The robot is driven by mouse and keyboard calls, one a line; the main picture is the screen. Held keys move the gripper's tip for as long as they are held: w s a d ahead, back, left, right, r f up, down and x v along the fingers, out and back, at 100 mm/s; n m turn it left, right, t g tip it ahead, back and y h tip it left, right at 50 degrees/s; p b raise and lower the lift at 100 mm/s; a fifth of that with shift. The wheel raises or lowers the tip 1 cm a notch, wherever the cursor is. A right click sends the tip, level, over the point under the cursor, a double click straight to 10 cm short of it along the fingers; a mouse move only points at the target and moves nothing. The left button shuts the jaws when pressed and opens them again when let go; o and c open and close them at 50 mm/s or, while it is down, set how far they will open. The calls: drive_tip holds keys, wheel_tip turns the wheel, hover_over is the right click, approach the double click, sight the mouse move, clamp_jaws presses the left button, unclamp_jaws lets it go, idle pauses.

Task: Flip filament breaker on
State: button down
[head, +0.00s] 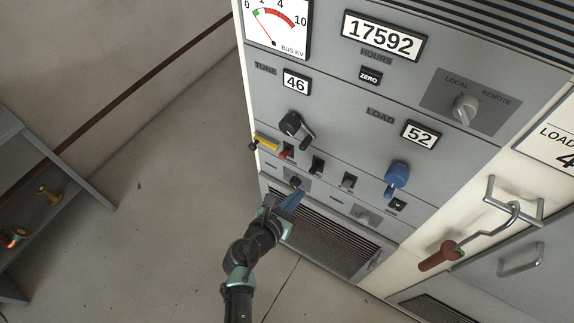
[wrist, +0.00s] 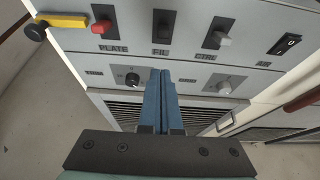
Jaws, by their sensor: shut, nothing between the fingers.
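The filament breaker, a black lever in a dark slot above the label FIL (wrist: 162,27), is in the row of breakers on the grey panel. It also shows in the head view (head: 316,165). Whether its lever is up or down I cannot tell. My gripper (wrist: 161,76) has its blue fingers shut together and empty. In the wrist view the fingertips are below the FIL label, between two knobs. In the head view my gripper (head: 295,194) is low in front of the panel, below and left of the filament breaker.
The red plate breaker (wrist: 101,25) and a yellow handle (wrist: 62,20) are left of it. The white control breaker (wrist: 221,38) and an AIR switch (wrist: 284,43) are right. A black knob (wrist: 132,79) and a grey knob (wrist: 224,87) flank the fingers. Floor space (head: 160,230) is clear.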

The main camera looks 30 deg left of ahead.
drive_tip(key=shift+w+r+v, duration=0.1)
drive_tip(key=shift+r+v, duration=0.05)
drive_tip(key=shift+v, duration=0.7)
drive_tip(key=shift+w+r+v, duration=0.1)
drive_tip(key=shift+r+v, duration=0.1)
drive_tip(key=shift+v, duration=0.65)
drive_tip(key=shift+w+r+v, duration=0.1)
drive_tip(key=shift+r+v, duration=0.05)
drive_tip(key=shift+v, duration=0.75)
